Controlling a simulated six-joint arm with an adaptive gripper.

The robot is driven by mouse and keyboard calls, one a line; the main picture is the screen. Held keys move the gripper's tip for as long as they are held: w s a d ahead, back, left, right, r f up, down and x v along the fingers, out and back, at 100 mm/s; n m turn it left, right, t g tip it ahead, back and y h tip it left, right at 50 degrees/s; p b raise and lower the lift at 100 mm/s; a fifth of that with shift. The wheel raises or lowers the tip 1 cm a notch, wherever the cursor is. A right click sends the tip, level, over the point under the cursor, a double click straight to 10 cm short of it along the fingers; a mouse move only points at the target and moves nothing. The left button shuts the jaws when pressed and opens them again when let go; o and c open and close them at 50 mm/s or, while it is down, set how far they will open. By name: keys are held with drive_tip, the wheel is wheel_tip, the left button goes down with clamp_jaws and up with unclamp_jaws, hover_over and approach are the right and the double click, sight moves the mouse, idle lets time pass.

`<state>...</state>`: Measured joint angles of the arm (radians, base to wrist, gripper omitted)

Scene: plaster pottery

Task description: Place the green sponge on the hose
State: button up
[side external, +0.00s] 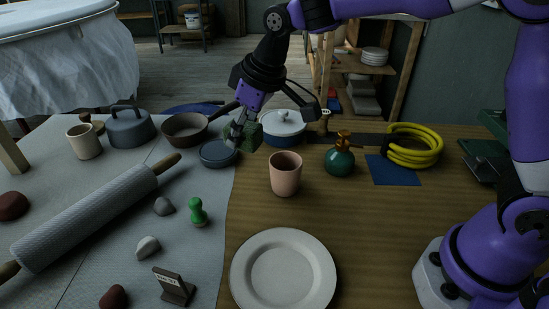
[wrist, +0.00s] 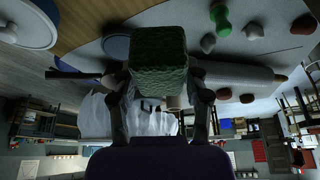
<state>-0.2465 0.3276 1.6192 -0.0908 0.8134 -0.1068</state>
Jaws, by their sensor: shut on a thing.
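The green sponge (wrist: 158,58) is a dark green block with a textured surface, held between my gripper's fingers in the wrist view. In the side view my gripper (side external: 241,132) is shut on the sponge (side external: 250,138) above the table, close to the blue-grey dish and the lidded pot. The hose (side external: 412,147) is a yellow coil at the right back of the table. It rests by a blue square sheet (side external: 393,170), well to the right of my gripper. The hose does not show in the wrist view.
A pink cup (side external: 286,174) and a green bottle with a brass top (side external: 340,158) stand between my gripper and the hose. A lidded white-and-blue pot (side external: 283,127) is behind. A white plate (side external: 283,271) lies in front. Bare wood shows right of the plate.

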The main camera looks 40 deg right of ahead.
drive_tip(key=s+d+r+m+h, duration=0.15)
drive_tip(key=d+m, duration=0.25)
drive_tip(key=d, duration=0.4)
drive_tip(key=s+d+r+m+h, duration=0.1)
drive_tip(key=s+d+m, duration=0.15)
drive_tip(key=d, duration=0.55)
drive_tip(key=m+h, duration=0.3)
drive_tip(key=m, duration=0.5)
hover_over(414, 132)
drive_tip(key=a, duration=0.2)
drive_tip(key=shift+n+g, duration=0.25)
drive_tip(key=shift+g, duration=0.15)
drive_tip(key=f, duration=0.3)
drive_tip(key=s+f, duration=0.1)
drive_tip(key=f, duration=0.1)
drive_tip(key=shift+d+f, duration=0.1)
drive_tip(key=shift+d, duration=0.15)
drive_tip(key=shift+d+f+y, duration=0.15)
drive_tip(key=shift+f+y, duration=0.05)
drive_tip(key=shift+y, duration=0.05)
drive_tip(key=shift+f, duration=1.95)
drive_tip(key=shift+f, duration=0.15)
drive_tip(key=o, duration=0.8)
drive_tip(key=shift+o, duration=0.2)
